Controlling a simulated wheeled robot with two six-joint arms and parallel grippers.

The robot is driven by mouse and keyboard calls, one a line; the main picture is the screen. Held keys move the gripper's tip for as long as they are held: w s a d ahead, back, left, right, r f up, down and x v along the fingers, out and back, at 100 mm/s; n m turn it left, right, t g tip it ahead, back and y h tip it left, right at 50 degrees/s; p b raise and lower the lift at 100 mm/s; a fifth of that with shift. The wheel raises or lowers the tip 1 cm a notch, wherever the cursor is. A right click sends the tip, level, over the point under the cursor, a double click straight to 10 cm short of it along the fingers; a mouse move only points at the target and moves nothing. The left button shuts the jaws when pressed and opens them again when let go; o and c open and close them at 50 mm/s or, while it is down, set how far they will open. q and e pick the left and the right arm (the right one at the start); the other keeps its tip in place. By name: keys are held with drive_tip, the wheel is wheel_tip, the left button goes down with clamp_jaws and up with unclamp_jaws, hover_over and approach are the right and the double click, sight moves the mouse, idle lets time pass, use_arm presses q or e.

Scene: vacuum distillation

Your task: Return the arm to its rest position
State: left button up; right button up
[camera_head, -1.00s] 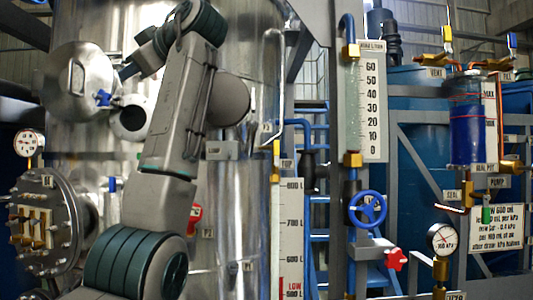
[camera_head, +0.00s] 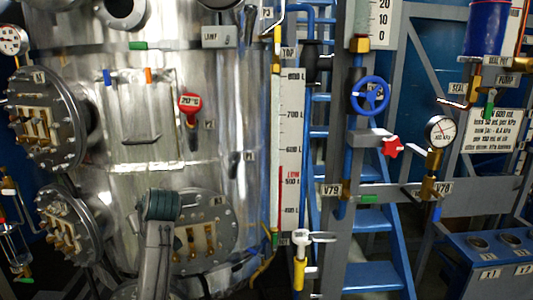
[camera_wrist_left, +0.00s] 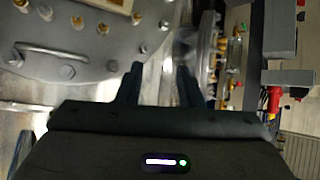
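My left arm (camera_head: 158,245) shows low in the head view, folded down in front of the steel vessel (camera_head: 140,160). Its gripper cannot be made out there. In the left wrist view my left gripper (camera_wrist_left: 160,75) has two dark fingers standing apart with nothing between them. They point toward the vessel's side, close to a round bolted flange (camera_wrist_left: 85,40). Whether they touch anything cannot be told. My right gripper is in neither view.
Bolted flanges (camera_head: 47,118) project from the vessel. Blue steps (camera_head: 372,275) are at lower right.

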use_arm(q)
drive_tip(key=s+f+m+g+h, duration=0.25)
drive_tip(key=s+f+m, duration=0.25)
drive_tip(key=s+f, duration=1.6)
drive_tip(key=s+d+f+m+g+h, duration=0.1)
drive_tip(key=s+d+f+m, duration=0.1)
drive_tip(key=s, duration=0.6)
drive_tip(key=s+d+f+m+h, duration=0.1)
drive_tip(key=s+f, duration=0.2)
drive_tip(key=s, duration=0.5)
drive_tip(key=s+d+f+m+g+h, duration=0.1)
drive_tip(key=s+d+f+m, duration=0.1)
drive_tip(key=s, duration=0.6)
drive_tip(key=s+a+f+g+b, duration=0.1)
drive_tip(key=a+f+b, duration=0.1)
drive_tip(key=f, duration=1.6)
drive_tip(key=a+f+b, duration=0.1)
drive_tip(key=f+b, duration=0.1)
drive_tip(key=f, duration=1.6)
drive_tip(key=s+a+f+g+b, duration=0.1)
drive_tip(key=s+f+b, duration=0.1)
drive_tip(key=s+f, duration=1.6)
wheel_tip(320, 180, down, 2)
drive_tip(key=shift+a+f, duration=0.1)
drive_tip(key=shift+a, duration=0.05)
